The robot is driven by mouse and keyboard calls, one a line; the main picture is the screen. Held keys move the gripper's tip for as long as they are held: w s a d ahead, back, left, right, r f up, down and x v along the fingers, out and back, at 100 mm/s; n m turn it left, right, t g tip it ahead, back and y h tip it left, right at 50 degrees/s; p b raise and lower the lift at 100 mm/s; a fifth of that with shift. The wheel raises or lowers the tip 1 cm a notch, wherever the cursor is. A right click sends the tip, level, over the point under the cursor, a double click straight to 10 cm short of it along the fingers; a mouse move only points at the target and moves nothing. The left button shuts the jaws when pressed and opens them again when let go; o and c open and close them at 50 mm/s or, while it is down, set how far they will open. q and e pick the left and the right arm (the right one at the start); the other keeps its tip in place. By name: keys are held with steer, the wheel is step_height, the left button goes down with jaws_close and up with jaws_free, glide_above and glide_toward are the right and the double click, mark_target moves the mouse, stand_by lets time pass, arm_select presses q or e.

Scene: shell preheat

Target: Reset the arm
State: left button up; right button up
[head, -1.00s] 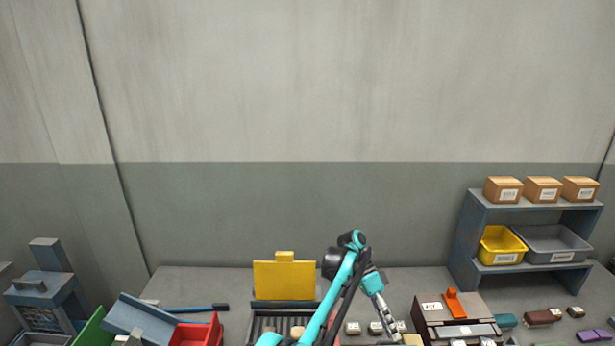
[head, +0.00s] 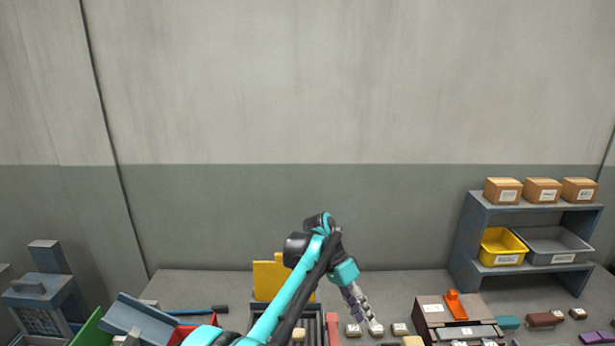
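My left arm (head: 290,295) comes in from the lower left, bends at a high elbow and reaches down to the right. My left gripper (head: 372,322) points down over the workbench, close to several small labelled pale blocks (head: 399,329). Its fingers are small and seen at an angle, so I cannot tell whether they are open or shut, or whether they touch a block. My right gripper is not in view.
A machine with a yellow panel (head: 268,279) stands behind my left arm. A brown box with an orange lever (head: 453,304) is right of the gripper. A shelf (head: 465,235) with bins and cartons is at the right. A red bin (head: 185,331) is at the left.

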arm_select(q)
steer(key=s+a+r+n+t+y+b, duration=0.1)
steer(key=s+a+n+t+b, duration=0.15)
steer(key=s+a, duration=0.45)
steer(key=s+a+r+n+t+y+b, duration=0.15)
steer(key=a+n+t, duration=0.25)
steer(key=a, duration=0.7)
steer(key=s+a+f+n+t+y+b, duration=0.3)
steer(key=s+a+f+n+t, duration=0.2)
steer(key=s+a+f, duration=0.6)
steer(key=s+a, duration=0.2)
steer(key=s, duration=0.1)
steer(key=shift+s+a+f, duration=0.3)
steer(key=shift+f, duration=0.05)
